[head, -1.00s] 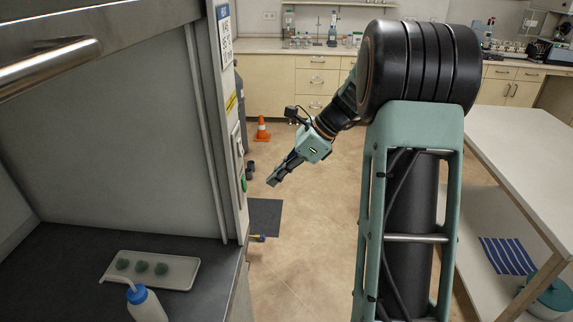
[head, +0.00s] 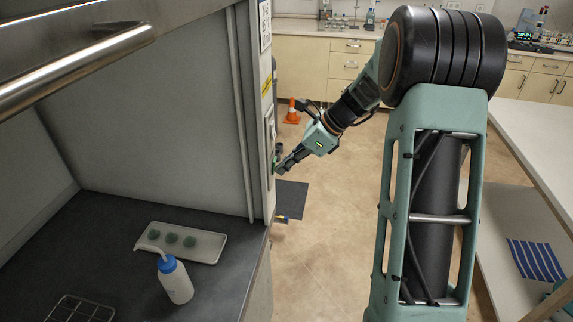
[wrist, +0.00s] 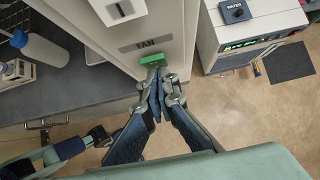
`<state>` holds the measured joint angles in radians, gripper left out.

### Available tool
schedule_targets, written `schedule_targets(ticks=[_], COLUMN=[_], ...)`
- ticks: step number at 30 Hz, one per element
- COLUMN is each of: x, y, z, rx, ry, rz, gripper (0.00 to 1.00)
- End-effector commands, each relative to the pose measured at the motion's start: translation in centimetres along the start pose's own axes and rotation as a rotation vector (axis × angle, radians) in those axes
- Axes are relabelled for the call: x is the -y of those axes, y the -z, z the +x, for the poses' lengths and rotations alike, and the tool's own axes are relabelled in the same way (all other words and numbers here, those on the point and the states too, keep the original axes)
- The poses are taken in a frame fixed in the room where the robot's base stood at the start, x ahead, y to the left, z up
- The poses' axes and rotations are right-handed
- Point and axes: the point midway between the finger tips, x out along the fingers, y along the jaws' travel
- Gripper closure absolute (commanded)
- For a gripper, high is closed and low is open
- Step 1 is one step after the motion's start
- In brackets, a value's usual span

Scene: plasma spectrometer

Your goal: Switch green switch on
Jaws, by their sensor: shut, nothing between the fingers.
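The green switch (wrist: 151,59) sticks out of the narrow front post of the cabinet, by a label reading FAN. In the head view a sliver of its green (head: 277,149) shows just above my fingertips. My gripper (wrist: 157,76) is shut and empty, with its tips right at the green switch in the wrist view. I cannot tell whether they touch it. In the head view my gripper (head: 281,167) points left and down against the post.
In the head view, the cabinet's dark worktop (head: 110,220) holds a white tray (head: 208,246) and a wash bottle (head: 174,280). A white table (head: 530,130) stands at right. An orange cone (head: 292,112) stands on the floor.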

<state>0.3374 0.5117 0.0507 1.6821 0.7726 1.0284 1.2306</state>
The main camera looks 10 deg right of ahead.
Motion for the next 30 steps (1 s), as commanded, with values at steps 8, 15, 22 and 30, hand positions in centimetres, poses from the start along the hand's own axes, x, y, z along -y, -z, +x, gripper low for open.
schedule_targets(ticks=[8, 15, 22, 30], x=[0.0, 0.0, -0.1, -0.1], y=[-0.4, -1.2, -1.3, -1.1], z=[-0.3, -1.2, -1.2, -1.5], rx=[0.002, 0.003, 0.004, 0.004], ry=[-0.001, -0.001, -0.002, -0.002], rz=[-0.002, -0.003, -0.004, -0.004], gripper=[1.0, 1.0, 1.0, 1.0])
